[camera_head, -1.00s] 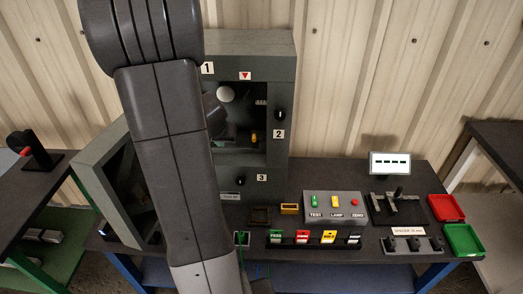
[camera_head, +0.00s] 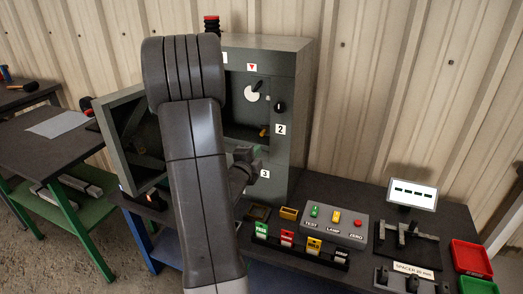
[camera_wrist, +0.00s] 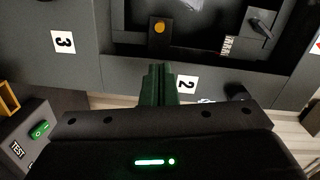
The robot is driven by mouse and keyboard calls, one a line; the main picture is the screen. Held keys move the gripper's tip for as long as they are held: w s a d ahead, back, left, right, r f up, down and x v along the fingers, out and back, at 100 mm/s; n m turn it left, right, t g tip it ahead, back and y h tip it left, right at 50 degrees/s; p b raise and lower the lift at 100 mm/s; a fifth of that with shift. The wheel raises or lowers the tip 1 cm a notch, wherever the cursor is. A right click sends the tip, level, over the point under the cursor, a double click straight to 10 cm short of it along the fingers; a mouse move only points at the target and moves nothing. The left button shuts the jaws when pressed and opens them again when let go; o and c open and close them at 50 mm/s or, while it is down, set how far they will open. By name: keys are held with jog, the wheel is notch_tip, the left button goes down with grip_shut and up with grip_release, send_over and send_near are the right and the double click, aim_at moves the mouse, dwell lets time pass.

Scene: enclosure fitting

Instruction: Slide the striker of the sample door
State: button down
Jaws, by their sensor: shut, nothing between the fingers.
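The grey enclosure (camera_head: 290,75) stands at the back of the bench with its door (camera_head: 112,115) swung open to the left. Inside the opening sits a small brass-coloured piece (camera_head: 263,132), also round in the wrist view (camera_wrist: 159,26); I cannot tell whether it is the striker. A black knob (camera_head: 280,106) is on the front above label 2 (camera_head: 281,129). My gripper (camera_head: 256,164) is partly hidden behind my arm in the head view, close to the front near label 3. In the wrist view my fingers (camera_wrist: 158,78) are shut and empty, beside label 2 (camera_wrist: 187,85), overlapping the opening's edge.
A pale disc with a dark lever (camera_head: 252,93) is inside the opening. In front stand a button box (camera_head: 335,228), small labelled blocks (camera_head: 287,239), a display (camera_head: 411,193) and red (camera_head: 471,259) and green trays. Another bench (camera_head: 35,150) is at the left.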

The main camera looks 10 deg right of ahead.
jog(key=p+x, duration=0.1)
jog(key=x, duration=0.8)
jog(key=shift+w+r+p, duration=0.1)
jog(key=shift+w+p, duration=0.1)
jog(key=shift+p, duration=0.15)
